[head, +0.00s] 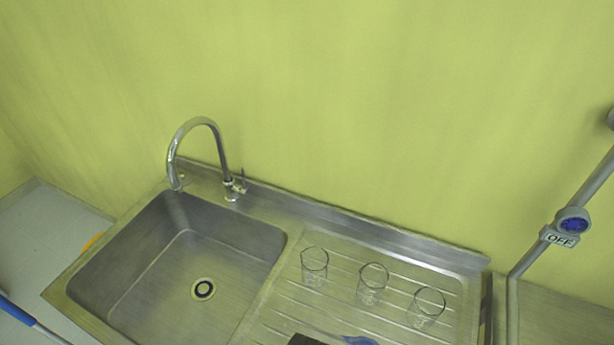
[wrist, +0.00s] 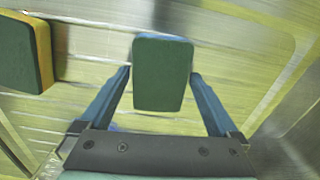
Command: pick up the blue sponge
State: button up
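In the wrist view, a block with a dark green face and a thin bluish edge, seemingly the blue sponge (wrist: 163,75), lies between the two blue fingers of my gripper (wrist: 161,74). The fingers are apart, one on each side of it, with narrow gaps at the tips. A second sponge (wrist: 18,55), green-faced with a yellow side, lies to the left, outside the fingers. In the head view only a dark piece and a blue piece show at the bottom edge; I cannot tell which things they are.
Three clear glass beakers (head: 314,268) stand in a row on the ribbed drainboard (head: 282,310). The empty sink basin (head: 170,265) with a curved tap (head: 196,125) is to the left. A pipe with a blue valve marked OFF (head: 560,238) is at right. A blue-handled tool (head: 15,309) shows lower left.

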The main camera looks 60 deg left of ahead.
jog(key=c, duration=1)
notch_tip(320, 180, up, 10)
jog(key=shift+r+b, duration=0.1)
jog(key=shift+b, duration=0.4)
